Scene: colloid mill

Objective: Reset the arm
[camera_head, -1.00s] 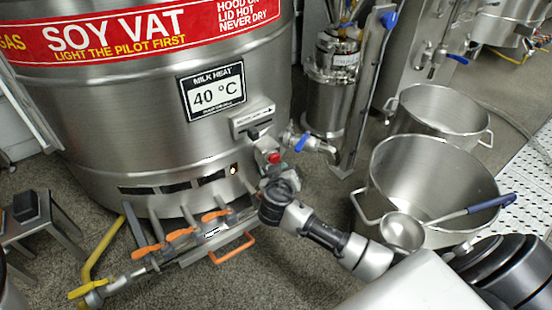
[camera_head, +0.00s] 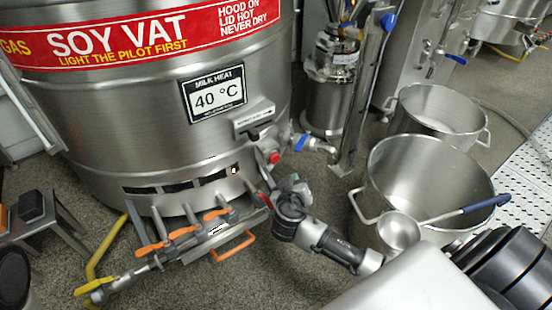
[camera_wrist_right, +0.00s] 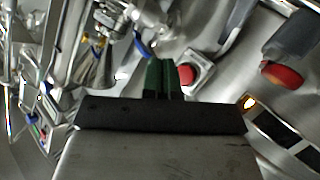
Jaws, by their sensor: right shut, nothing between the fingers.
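My right arm reaches in from the lower right of the head view. Its gripper (camera_head: 268,190) is at the front of the soy vat (camera_head: 150,130), below a red button (camera_head: 274,157). The right wrist view shows the gripper's dark green fingers (camera_wrist_right: 162,78) together and empty, with the red button (camera_wrist_right: 187,73) just beyond them. My left gripper is not in view.
Orange-handled valves (camera_head: 183,232) and a yellow pipe (camera_head: 107,245) run along the vat's lower front. A large steel pot (camera_head: 425,170) with a blue-handled ladle (camera_head: 398,232) stands at right, another pot (camera_head: 437,105) behind it. A small bench (camera_head: 50,225) is at left.

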